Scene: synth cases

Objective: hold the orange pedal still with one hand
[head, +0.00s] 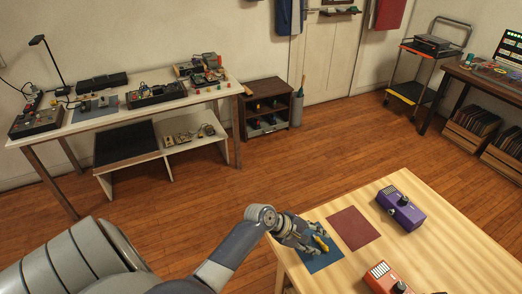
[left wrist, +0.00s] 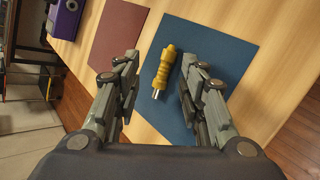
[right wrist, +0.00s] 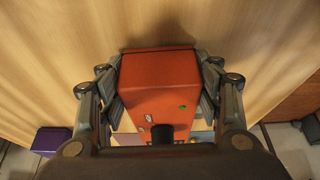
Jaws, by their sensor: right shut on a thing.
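The orange pedal (head: 387,279) is on the near part of the light wooden table, cut off by the bottom edge of the head view. In the right wrist view, the fingers of my right gripper (right wrist: 160,76) are closed on both sides of the orange pedal (right wrist: 157,64). My left gripper (head: 303,236) is over the blue mat (head: 322,262). In the left wrist view, its fingers (left wrist: 161,71) stand wide apart. A yellow-handled screwdriver (left wrist: 163,68) lies on the blue mat between them, closer to the right finger.
A dark red mat (head: 353,229) and a purple pedal (head: 401,208) are on the same table (head: 445,229). The wood between the purple and orange pedals is clear. A bench (head: 143,107) with electronics stands against the back wall, with open floor before it.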

